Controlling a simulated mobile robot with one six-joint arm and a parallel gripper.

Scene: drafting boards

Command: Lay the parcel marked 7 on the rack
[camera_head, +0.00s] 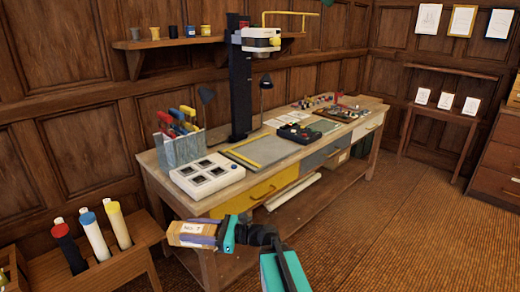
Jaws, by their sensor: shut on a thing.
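My gripper (213,236) is at the lower middle of the view, in front of the long wooden bench. It is shut on a small brown parcel (188,228), held up off any surface. The parcel has a pale label, but I cannot read a number on it. A low wooden rack (128,262) stands at the lower left, left of the gripper. It holds upright tubes with red, blue and yellow bands. A wooden stand (450,72) with several white cards is against the far right wall. I cannot tell which of these the task calls the rack.
The bench (285,157) carries a white device (207,176), a tool holder (178,146), a tall black column (240,90) and drafting boards. A shelf (165,42) with small jars is on the wall. A drawer cabinet (497,160) stands at right. The floor at lower right is clear.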

